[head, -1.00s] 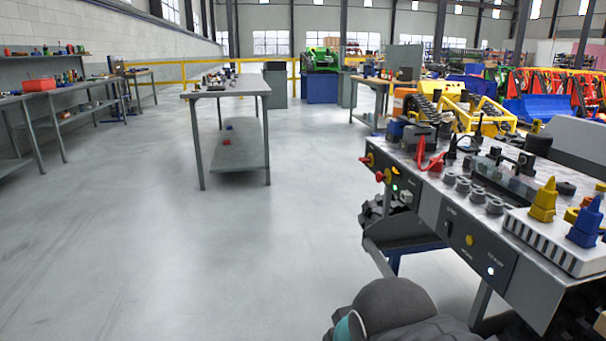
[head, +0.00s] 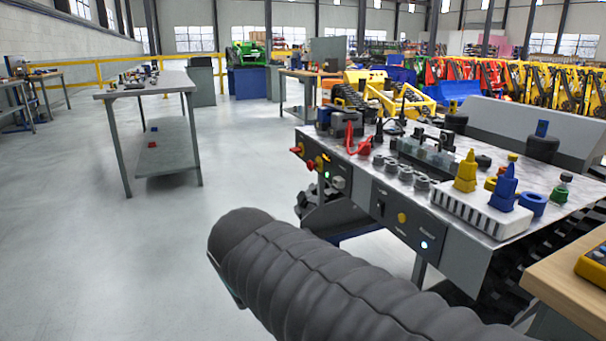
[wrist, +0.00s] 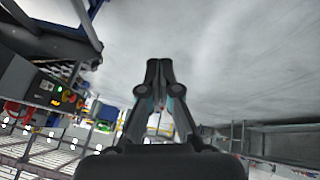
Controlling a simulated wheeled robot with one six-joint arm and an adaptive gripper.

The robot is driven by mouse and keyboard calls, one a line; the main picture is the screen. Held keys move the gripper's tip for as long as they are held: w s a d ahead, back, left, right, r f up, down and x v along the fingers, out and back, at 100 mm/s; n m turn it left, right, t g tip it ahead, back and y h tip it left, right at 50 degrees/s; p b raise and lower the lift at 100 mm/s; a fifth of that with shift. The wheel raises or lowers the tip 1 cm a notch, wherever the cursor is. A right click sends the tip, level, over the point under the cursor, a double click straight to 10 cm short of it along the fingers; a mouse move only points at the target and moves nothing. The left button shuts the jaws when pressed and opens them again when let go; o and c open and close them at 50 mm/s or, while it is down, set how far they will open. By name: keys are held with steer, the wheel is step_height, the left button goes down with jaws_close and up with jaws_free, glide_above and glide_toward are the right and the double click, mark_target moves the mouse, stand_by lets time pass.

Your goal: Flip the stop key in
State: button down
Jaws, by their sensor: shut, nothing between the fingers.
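A dark control panel runs along the front side of the tracked carrier (head: 440,262) in the head view. At its left end are red-and-yellow knobs (head: 314,163). Further right are a small black switch (head: 381,208), a yellow button (head: 402,218) and a lit white button (head: 424,245). The labels are too small to read, so I cannot tell which control is the stop key. My gripper (wrist: 159,68) is shut and empty in the wrist view, apart from the panel. A part of the panel with yellow discs and a green light (wrist: 58,90) shows tilted at its left.
The carrier's top holds a white ribbed tray (head: 470,212) with yellow and blue cones, and several grey rings. A wooden table (head: 560,275) stands at the right. A grey workbench (head: 150,85) stands at the left. The floor between bench and carrier is clear.

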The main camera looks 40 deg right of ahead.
mark_target(312, 165)
steer(key=w+d+n+t+h+b, duration=0.1)
steer(key=w+d+n+h+b, duration=0.1)
steer(key=w+d, duration=0.8)
steer(key=w+d+f+n+t+h+b, duration=0.1)
steer(key=w+d+h+b, duration=0.4)
steer(key=w+d, duration=0.5)
steer(key=w+d+n+t+h+b, duration=0.2)
steer(key=w+d, duration=0.8)
steer(key=w, duration=0.9)
steer(key=n+h+b, duration=0.1)
steer(key=h+b, duration=0.1)
steer(key=h, duration=0.1)
steer(key=shift+w+d+f, duration=0.35)
steer(key=shift+d, duration=0.05)
steer(key=w+d+p, duration=0.1)
steer(key=w+d, duration=0.3)
steer(key=d, duration=0.8)
steer(key=shift+d+p, duration=0.2)
steer(key=shift+p, duration=0.1)
steer(key=shift+w, duration=0.1)
